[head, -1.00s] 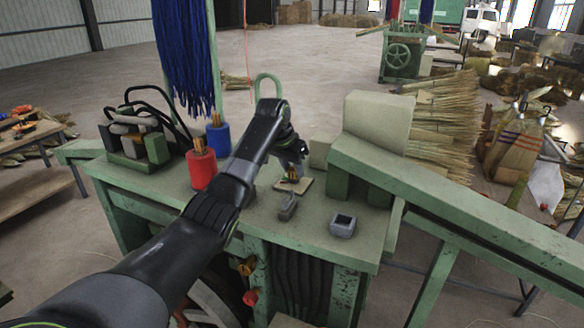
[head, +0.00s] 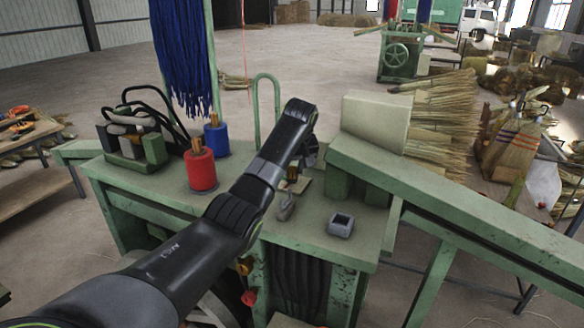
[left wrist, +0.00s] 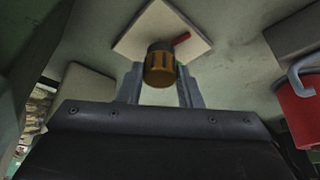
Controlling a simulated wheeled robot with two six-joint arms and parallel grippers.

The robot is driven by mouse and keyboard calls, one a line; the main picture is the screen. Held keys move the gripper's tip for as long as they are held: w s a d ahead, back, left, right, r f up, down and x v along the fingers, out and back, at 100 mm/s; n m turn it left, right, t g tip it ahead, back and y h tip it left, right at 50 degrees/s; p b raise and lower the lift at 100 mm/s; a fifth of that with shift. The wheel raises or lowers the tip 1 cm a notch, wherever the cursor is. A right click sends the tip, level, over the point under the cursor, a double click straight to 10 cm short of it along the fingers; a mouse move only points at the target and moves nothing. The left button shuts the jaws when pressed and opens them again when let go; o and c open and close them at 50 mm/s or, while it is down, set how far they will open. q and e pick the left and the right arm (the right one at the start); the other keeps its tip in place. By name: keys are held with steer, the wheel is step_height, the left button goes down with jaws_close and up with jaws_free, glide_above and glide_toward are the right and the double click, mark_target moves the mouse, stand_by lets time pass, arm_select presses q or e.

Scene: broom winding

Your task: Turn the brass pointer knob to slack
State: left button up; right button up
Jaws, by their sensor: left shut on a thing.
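The brass pointer knob (left wrist: 160,66) is a short ribbed cylinder with a red pointer, on a pale square plate (left wrist: 150,22). In the left wrist view the red pointer sticks out to the upper right. My left gripper (left wrist: 160,84) is shut on the knob, one finger on each side of it. In the head view the knob (head: 292,173) shows as a small brass spot under my left wrist, with the plate (head: 304,187) partly hidden. No slack mark can be read. My right gripper is not in view.
On the green bench (head: 240,215) stand a red spool (head: 201,171) and a blue spool (head: 217,140) to the left. A small grey box (head: 341,225) sits at the front right. A green sloping rail (head: 440,200) borders the right side.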

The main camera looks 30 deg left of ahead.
arm_select(q)
steer(key=shift+r+n, duration=0.1)
steer(key=shift+n, duration=0.5)
steer(key=shift+w, duration=0.1)
steer(key=o, duration=1)
